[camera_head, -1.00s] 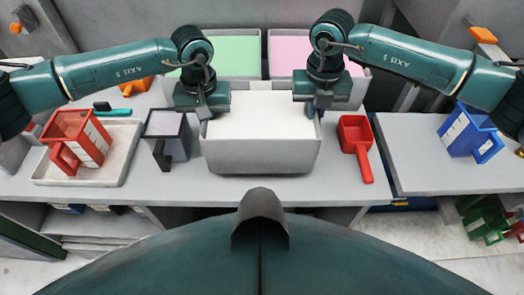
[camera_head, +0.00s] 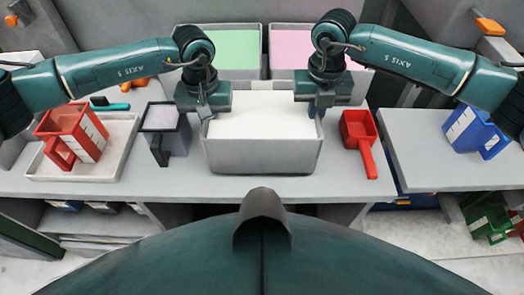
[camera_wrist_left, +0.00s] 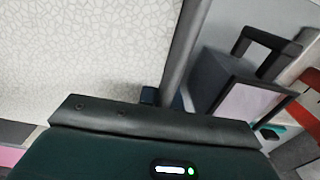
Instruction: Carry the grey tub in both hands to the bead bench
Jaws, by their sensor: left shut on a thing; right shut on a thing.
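The grey tub (camera_head: 262,157), filled with white beads (camera_head: 262,115), is level at the middle of the grey bench in the head view. I cannot tell whether its base touches the bench. My left gripper (camera_head: 205,112) is shut on its left rim, and my right gripper (camera_head: 317,110) is shut on its right rim. In the left wrist view the tub's rim (camera_wrist_left: 186,45) runs up from my left gripper (camera_wrist_left: 160,97), with the white beads beside it. The fingertips are mostly hidden. I cannot tell which surface is the bead bench.
A dark grey jug (camera_head: 165,132) stands close left of the tub, and a red scoop (camera_head: 358,135) lies close right. A red jug (camera_head: 72,135) stands on a white tray (camera_head: 110,165). Green (camera_head: 233,50) and pink (camera_head: 290,55) bins stand behind. A blue jug (camera_head: 475,130) is right.

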